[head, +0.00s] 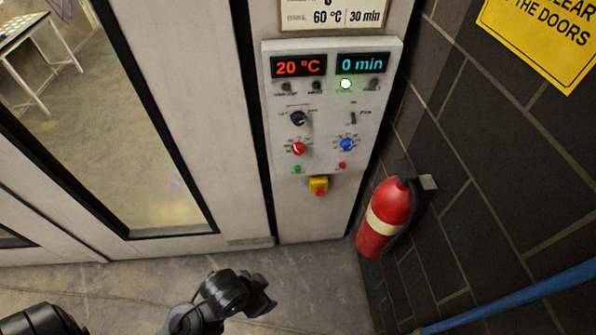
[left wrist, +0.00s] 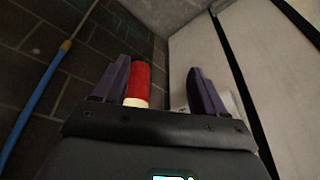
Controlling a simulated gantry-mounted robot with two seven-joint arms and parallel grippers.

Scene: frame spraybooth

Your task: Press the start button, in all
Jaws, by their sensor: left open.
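The control panel (head: 322,205) is on the booth front in the head view. A small green button (head: 298,169) sits at its lower left and a small red button (head: 342,165) at its lower right; their labels are too small to read. My left gripper (head: 266,293) is below the panel and apart from it, in front of the floor. In the left wrist view my left gripper (left wrist: 158,68) has its two fingers spread with nothing held between them. My right gripper is not in view.
The panel displays (head: 330,65) read 20 °C and 0 min. A blue hose (head: 530,293) crosses lower right.

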